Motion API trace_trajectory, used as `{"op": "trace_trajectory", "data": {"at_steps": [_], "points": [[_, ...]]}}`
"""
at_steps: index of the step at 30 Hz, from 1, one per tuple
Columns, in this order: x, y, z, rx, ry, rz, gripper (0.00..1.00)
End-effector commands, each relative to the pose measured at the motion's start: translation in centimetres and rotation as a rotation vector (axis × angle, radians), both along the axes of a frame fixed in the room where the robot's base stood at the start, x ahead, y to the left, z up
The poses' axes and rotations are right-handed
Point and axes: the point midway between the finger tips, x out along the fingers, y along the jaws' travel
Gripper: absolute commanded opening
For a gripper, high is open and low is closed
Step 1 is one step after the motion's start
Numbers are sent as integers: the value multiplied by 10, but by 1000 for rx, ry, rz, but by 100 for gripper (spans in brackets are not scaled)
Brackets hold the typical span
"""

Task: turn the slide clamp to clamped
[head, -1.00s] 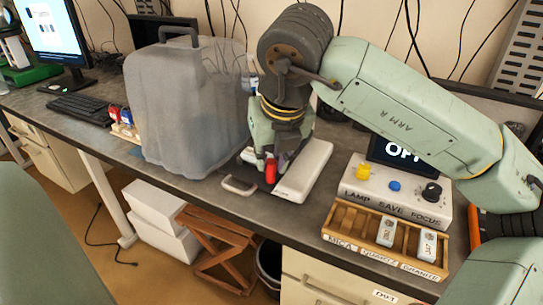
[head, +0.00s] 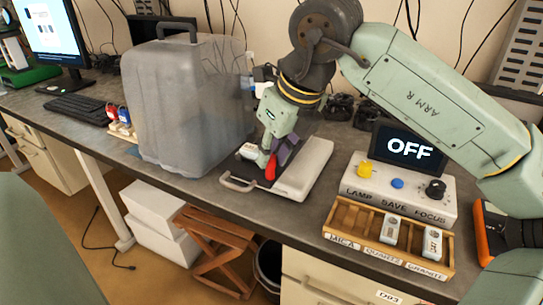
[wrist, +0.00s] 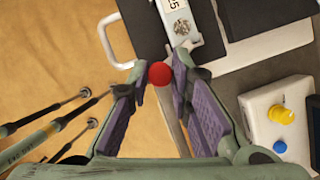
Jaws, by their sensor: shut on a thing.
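The slide clamp shows as a red knob (head: 271,168) at the front of the dark stage on the desk; it also shows as a red ball in the wrist view (wrist: 160,74). My gripper (wrist: 157,76) is shut on the red knob, a purple-padded finger on each side. In the head view my gripper (head: 268,158) reaches down to it from above. A pale slide (wrist: 180,24) with printed label and a grey speckled specimen lies on the stage beside the knob. The rest of the clamp is mostly hidden by my fingers.
A control box (head: 400,200) with yellow, blue and black knobs and an "OFF" screen (head: 409,149) is at right. A wooden slide tray (head: 350,222) holding two slides lies before it. A metal handle (head: 238,185) projects at the desk edge.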

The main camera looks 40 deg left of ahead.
Motion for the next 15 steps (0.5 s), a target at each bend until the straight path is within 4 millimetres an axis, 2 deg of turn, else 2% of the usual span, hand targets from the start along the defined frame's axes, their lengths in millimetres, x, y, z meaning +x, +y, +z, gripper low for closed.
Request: {"op": "trace_trajectory", "data": {"at_steps": [15], "points": [[2, 0, 1, -1, 1, 371, 0]]}}
